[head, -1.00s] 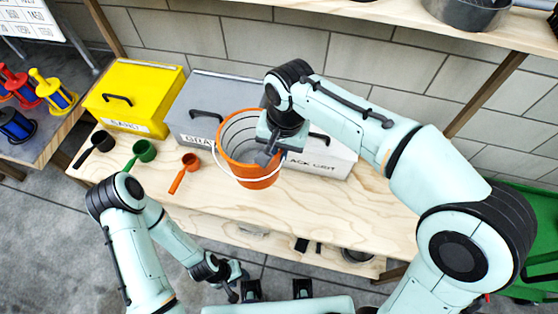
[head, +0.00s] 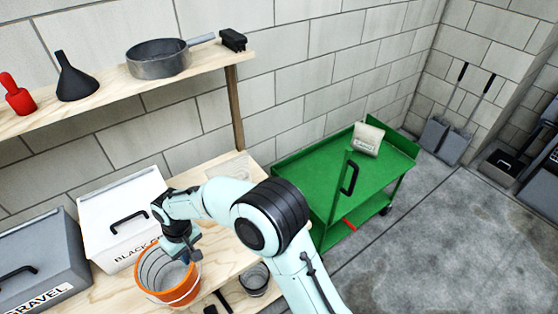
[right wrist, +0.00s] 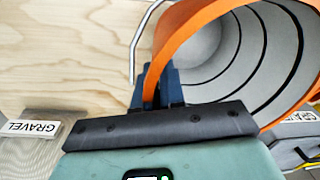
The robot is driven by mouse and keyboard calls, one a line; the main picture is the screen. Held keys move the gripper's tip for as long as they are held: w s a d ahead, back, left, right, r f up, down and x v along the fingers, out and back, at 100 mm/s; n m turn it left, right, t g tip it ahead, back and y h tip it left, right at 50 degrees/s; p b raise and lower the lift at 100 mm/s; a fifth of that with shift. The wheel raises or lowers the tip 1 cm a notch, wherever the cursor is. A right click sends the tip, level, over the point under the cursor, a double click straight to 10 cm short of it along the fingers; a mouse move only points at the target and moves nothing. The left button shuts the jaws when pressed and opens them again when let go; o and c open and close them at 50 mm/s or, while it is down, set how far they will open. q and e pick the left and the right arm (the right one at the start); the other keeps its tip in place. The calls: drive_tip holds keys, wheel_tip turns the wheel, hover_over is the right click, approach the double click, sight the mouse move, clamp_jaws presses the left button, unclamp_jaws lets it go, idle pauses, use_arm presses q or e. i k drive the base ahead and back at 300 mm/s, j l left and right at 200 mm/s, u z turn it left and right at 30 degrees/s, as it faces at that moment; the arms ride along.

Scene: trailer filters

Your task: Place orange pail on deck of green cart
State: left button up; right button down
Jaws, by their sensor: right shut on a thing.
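The orange pail (head: 166,297) is at the lower left of the head view, over the wooden bench near its front edge, with its open top up. My right gripper (head: 188,254) is shut on the pail's rim. In the right wrist view, the fingers (right wrist: 158,85) pinch the orange rim (right wrist: 196,27), and the ribbed grey inside shows. I cannot tell if the pail's bottom touches the bench. The green cart (head: 318,178) stands beyond the bench's right end, with a small pale labelled bag (head: 368,139) at the back of its deck. My left gripper is out of view.
A white bin (head: 125,215) and a grey gravel bin (head: 35,262) stand on the bench (head: 238,262). A shelf above holds a pot (head: 158,62) and a black funnel (head: 74,77). A black handle (head: 349,178) rises at the cart's near side. Most of the deck is clear.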

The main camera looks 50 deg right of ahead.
sight(338, 171)
drive_tip(key=k+l, duration=0.65)
drive_tip(key=l, duration=0.3)
drive_tip(key=k+l, duration=0.1)
drive_tip(key=l, duration=0.35)
drive_tip(key=k+l+z, duration=0.1)
drive_tip(key=l, duration=0.35)
drive_tip(key=k+l, duration=0.15)
drive_tip(key=l, duration=1.15)
drive_tip(key=i+l, duration=0.1)
drive_tip(key=l, duration=0.2)
drive_tip(key=i+l+z, duration=0.1)
drive_tip(key=l, duration=0.2)
drive_tip(key=i+l, duration=0.1)
drive_tip(key=l, duration=0.15)
drive_tip(key=i+l, duration=0.25)
